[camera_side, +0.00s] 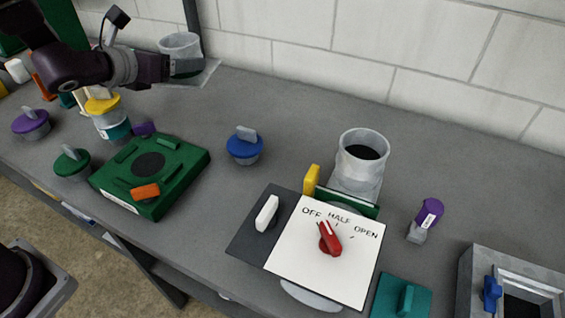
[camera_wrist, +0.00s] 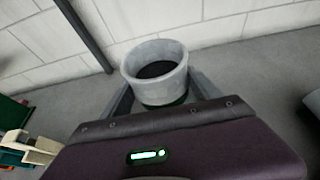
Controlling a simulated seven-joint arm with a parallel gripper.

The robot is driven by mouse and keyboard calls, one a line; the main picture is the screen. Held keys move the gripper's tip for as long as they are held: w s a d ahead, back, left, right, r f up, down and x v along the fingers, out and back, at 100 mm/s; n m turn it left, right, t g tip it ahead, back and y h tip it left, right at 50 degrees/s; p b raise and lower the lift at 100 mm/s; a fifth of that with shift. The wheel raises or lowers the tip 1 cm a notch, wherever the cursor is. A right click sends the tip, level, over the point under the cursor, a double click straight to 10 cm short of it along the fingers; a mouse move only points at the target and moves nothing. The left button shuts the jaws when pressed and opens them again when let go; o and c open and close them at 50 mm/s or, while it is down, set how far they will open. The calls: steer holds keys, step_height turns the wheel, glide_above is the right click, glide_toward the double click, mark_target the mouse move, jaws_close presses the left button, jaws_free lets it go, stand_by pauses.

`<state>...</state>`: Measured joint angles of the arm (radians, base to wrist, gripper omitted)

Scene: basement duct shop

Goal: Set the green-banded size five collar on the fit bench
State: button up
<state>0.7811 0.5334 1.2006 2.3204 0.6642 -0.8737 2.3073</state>
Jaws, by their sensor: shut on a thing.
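A grey, open-topped round collar (camera_side: 180,45) is upright at the back left in the side view, with a dark green band low on it. It also shows in the wrist view (camera_wrist: 132,68), with a little green at its base. My gripper (camera_side: 170,68) is shut on this collar, with one finger on each side. No label marks the fit bench, and no size number on the collar is readable.
A yellow-lidded pot (camera_side: 103,105) stands close below my arm. A green box (camera_side: 165,188), blue-lidded piece (camera_side: 244,149), dial panel (camera_side: 345,275) and second grey ring (camera_side: 362,158) stand farther right. A block wall (camera_side: 300,45) is behind. The worktop right of the collar is clear.

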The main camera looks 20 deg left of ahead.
mark_target(197, 81)
step_height(197, 81, up, 5)
steer(key=shift+r, duration=0.2)
steer(key=d+f+m+h, duration=0.2)
steer(key=s+d+f+m+g+h, duration=0.1)
steer(key=d+f+m+h, duration=0.1)
steer(key=d+h, duration=0.1)
steer(key=shift+s+d+f, duration=0.1)
steer(key=shift+d+f, duration=0.05)
steer(key=shift+f, duration=0.05)
steer(key=s+d+r+m+g+h, duration=0.2)
steer(key=s+d+m+g+h, duration=0.15)
steer(key=s+m+g, duration=0.35)
steer(key=s+d+r+m+g+h, duration=0.2)
steer(key=s+m+g+h, duration=0.3)
steer(key=s, duration=0.4)
steer(key=shift+m+t, duration=0.3)
steer(key=shift+t, duration=0.2)
steer(key=f, duration=2)
steer(key=shift+d, duration=0.3)
steer(key=shift+f, duration=0.1)
steer(key=shift+f, duration=0.45)
